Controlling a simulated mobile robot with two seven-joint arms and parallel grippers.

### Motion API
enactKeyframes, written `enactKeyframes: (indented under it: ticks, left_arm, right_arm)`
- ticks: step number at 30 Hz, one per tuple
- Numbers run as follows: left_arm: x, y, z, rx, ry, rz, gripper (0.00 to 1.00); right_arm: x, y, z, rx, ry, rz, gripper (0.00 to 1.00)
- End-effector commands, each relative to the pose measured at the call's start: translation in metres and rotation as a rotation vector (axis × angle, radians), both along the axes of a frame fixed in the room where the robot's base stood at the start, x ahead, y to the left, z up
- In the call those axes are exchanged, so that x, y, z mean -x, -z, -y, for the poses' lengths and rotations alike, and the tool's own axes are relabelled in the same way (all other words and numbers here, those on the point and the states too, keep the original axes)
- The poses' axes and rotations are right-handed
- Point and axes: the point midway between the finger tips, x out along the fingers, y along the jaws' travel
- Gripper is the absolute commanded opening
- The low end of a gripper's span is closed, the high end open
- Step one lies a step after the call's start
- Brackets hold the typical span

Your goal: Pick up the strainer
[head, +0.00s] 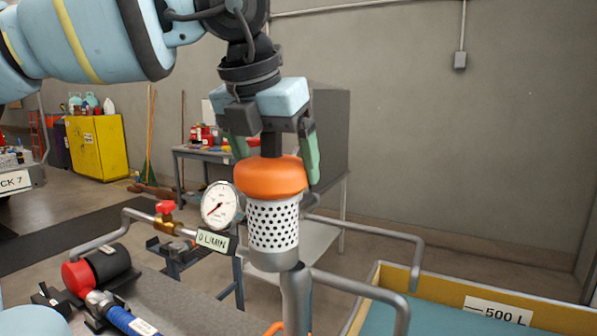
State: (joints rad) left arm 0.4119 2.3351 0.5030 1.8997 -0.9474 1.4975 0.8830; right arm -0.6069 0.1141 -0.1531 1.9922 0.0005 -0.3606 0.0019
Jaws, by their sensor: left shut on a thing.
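The strainer (273,224) is a white perforated cylinder with an orange cap on top and a plain grey lower rim. It is upright in the middle of the head view. My left gripper (272,165) comes down from above, with its green-padded fingers on either side of the orange cap, shut on the strainer. A grey vertical pipe (296,300) shows just below the strainer. I cannot tell whether the strainer's bottom touches it. My right gripper is not in view.
A round gauge (220,205) and a red-handled valve (166,210) on grey piping stand close left of the strainer. A yellow-rimmed tank labelled 500 L (498,310) is at lower right. A red-and-black pump (97,266) is at lower left. A workbench (215,155) stands behind.

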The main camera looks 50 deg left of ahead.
Motion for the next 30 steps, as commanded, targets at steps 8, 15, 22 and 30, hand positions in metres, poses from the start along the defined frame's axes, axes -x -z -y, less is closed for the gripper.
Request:
enactKeyframes:
  ticks: [8, 15, 22, 30]
  left_arm:
    - [0.044, -0.005, -0.025, 0.002, 0.001, 0.006, 0.42]
    - [0.078, -0.009, -0.044, 0.002, 0.001, 0.006, 0.42]
    - [0.099, -0.011, -0.056, 0.002, 0.001, 0.004, 0.42]
    - [0.110, -0.012, -0.062, 0.000, 0.000, 0.001, 0.42]
  right_arm:
    - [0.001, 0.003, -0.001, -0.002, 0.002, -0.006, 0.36]
    - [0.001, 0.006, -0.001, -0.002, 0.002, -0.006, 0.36]
    - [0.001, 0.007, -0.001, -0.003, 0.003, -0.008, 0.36]
    - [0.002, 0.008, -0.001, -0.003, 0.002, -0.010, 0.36]
